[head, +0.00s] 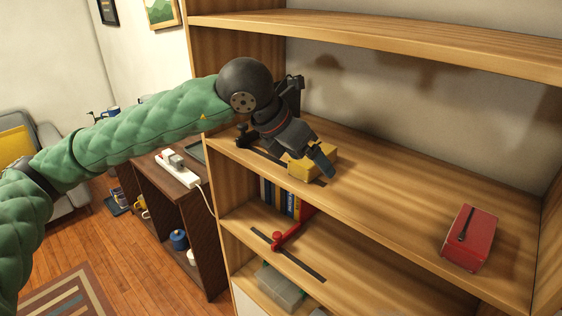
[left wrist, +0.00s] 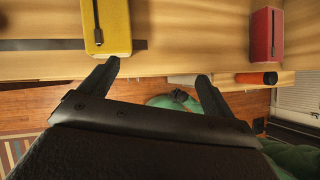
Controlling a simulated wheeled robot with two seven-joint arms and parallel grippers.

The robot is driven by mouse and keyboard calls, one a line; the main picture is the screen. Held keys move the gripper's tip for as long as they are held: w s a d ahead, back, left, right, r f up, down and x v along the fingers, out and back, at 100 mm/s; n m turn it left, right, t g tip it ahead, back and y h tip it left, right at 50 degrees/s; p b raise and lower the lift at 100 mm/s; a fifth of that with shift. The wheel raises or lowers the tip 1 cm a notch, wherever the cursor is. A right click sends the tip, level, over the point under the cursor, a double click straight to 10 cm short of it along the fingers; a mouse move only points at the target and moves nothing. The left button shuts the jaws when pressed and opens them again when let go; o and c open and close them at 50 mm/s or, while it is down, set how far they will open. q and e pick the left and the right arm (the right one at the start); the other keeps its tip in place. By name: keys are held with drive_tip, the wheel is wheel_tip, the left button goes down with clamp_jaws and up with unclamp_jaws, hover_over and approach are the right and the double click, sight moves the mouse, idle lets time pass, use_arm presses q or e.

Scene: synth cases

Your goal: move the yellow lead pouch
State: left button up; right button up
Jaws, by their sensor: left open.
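The yellow lead pouch (head: 299,169) lies on the upper open shelf (head: 400,205) near its front edge, partly hidden behind a finger of my left gripper (head: 284,151). In the left wrist view the pouch (left wrist: 118,27) shows a dark strip on its face and sits just beyond the left-hand fingertip. My left gripper (left wrist: 158,69) is open, with nothing between its fingers. I cannot tell whether the finger touches the pouch.
A red pouch (head: 474,238) with a dark strip lies on the same shelf at right, also in the left wrist view (left wrist: 264,36). A shelf board (head: 400,38) runs above. Books (head: 282,198) and a red-handled item (head: 290,230) are below. The shelf is clear between the pouches.

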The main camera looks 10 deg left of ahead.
sight(302, 161)
use_arm(q)
drive_tip(key=a+f+n+y, duration=0.2)
drive_tip(key=a+y, duration=0.1)
drive_tip(key=a, duration=0.3)
drive_tip(key=shift+w+n+y, duration=0.3)
drive_tip(key=shift+n+y, duration=0.1)
use_arm(e)
drive_tip(key=shift+w+a+r+t, duration=0.1)
drive_tip(key=shift+w+t, duration=0.2)
drive_tip(key=shift+w, duration=0.25)
use_arm(q)
drive_tip(key=shift+f, duration=0.1)
